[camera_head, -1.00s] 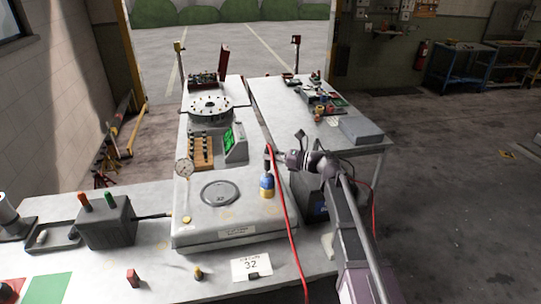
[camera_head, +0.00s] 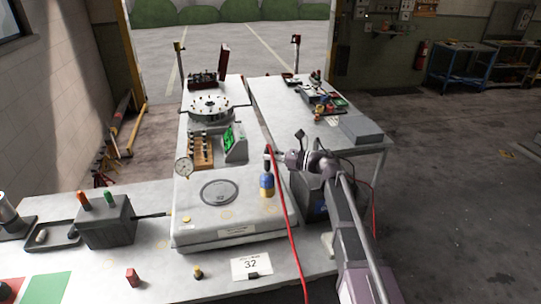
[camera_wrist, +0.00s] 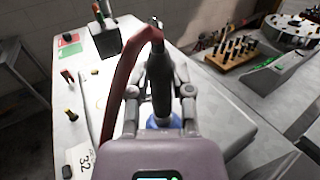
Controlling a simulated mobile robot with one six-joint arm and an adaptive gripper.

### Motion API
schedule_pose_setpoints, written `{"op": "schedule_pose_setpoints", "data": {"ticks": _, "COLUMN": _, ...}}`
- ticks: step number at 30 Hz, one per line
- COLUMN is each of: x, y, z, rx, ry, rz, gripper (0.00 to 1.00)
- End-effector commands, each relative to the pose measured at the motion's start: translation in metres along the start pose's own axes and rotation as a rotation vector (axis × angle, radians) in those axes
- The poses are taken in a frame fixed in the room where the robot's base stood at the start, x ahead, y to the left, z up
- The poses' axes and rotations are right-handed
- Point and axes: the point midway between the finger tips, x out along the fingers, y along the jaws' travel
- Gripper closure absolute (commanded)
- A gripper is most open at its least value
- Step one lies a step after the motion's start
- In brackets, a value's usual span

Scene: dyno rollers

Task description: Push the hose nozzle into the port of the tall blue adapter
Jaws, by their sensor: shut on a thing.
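The tall blue adapter (camera_head: 267,182) has a blue body on a tan base. It stands upright on the raised white platform, right of a dark round plate. The dark hose nozzle (camera_wrist: 159,83) points down in my gripper (camera_wrist: 160,95), whose fingers close on it from both sides in the wrist view. The red hose (camera_wrist: 128,70) bends over from the nozzle's top. Blue of the adapter (camera_wrist: 163,124) shows just below the nozzle. In the head view my gripper (camera_head: 269,158) is right above the adapter. The port is hidden, so I cannot tell how deep the nozzle sits.
The red hose (camera_head: 285,220) runs down past the platform's right edge. A dark box (camera_head: 106,222) is at left. The platform around the adapter is clear.

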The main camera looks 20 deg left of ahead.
Motion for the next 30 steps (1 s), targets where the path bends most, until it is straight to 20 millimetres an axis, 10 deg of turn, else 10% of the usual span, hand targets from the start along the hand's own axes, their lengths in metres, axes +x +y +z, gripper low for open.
{"op": "schedule_pose_setpoints", "data": {"ticks": 25, "x": 0.0004, "y": 0.0002, "z": -0.0077, "rx": 0.0, "ry": 0.0, "rz": 0.001, "gripper": 1.0}}
{"op": "schedule_pose_setpoints", "data": {"ticks": 26, "x": 0.0004, "y": 0.0002, "z": -0.0072, "rx": 0.0, "ry": 0.0, "rz": 0.001, "gripper": 0.65}}
{"op": "schedule_pose_setpoints", "data": {"ticks": 30, "x": 0.0005, "y": 0.0002, "z": -0.0069, "rx": 0.0, "ry": 0.0, "rz": 0.001, "gripper": 0.31}}
